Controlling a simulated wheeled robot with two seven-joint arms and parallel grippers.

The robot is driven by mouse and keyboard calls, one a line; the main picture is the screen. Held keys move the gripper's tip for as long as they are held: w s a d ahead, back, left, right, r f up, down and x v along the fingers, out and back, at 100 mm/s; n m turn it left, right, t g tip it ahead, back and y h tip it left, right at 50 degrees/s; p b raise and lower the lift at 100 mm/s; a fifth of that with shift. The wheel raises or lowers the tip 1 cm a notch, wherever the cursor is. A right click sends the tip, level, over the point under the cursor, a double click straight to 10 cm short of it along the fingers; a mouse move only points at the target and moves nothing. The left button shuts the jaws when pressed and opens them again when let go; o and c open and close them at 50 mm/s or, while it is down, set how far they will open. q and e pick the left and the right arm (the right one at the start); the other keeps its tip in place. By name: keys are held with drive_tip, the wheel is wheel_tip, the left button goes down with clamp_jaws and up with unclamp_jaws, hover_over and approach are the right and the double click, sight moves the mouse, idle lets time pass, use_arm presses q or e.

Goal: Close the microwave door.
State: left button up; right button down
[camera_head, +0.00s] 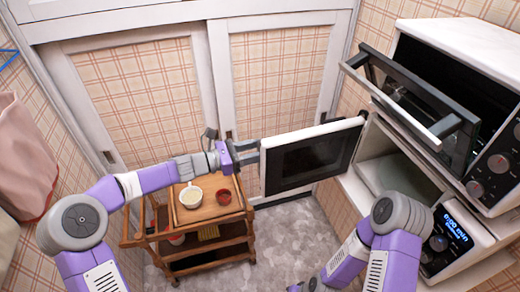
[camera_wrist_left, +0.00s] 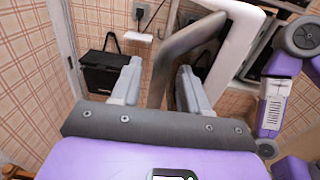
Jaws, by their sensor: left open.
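The microwave (camera_head: 452,238) is the lower appliance on the right, with a lit display. Its white door (camera_head: 338,128) with a dark window (camera_head: 312,157) stands wide open, swung out to the left. My left gripper (camera_head: 250,151) is at the door's free left edge. In the left wrist view my left gripper (camera_wrist_left: 160,85) has its fingers apart, with the grey curved door handle (camera_wrist_left: 178,52) between them. I cannot tell whether either finger touches the handle. My right arm is bent in front of the microwave; its gripper is out of view.
A toaster oven (camera_head: 470,28) with its glass door folded down stands above the microwave. Grey floor (camera_head: 290,235) is clear beneath the door.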

use_arm(q)
drive_tip(key=shift+x, duration=0.85)
clamp_jaws()
